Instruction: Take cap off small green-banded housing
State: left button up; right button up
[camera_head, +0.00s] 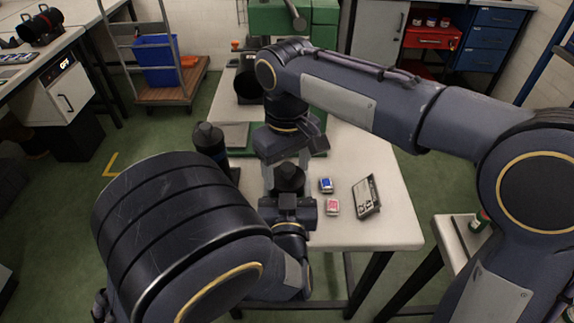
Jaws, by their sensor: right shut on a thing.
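My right gripper (287,172) points down over the work table, its pale fingers on either side of a dark round piece (289,179), which looks like the cap of the small housing. It is shut on this piece. My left gripper (287,208) is just below and in front of it, close under the same piece. Its fingers are hidden, so I cannot tell whether it grips the housing. No green band shows between the grippers. The housing body is hidden there.
A taller dark cylinder (209,141) stands at the table's left edge.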

aim_at(287, 165)
jog(key=shift+r, duration=0.2)
dwell(0.6)
jog(key=shift+r, duration=0.95)
jog(key=shift+r, duration=2)
pick_arm(q)
jog(key=o, duration=1.5)
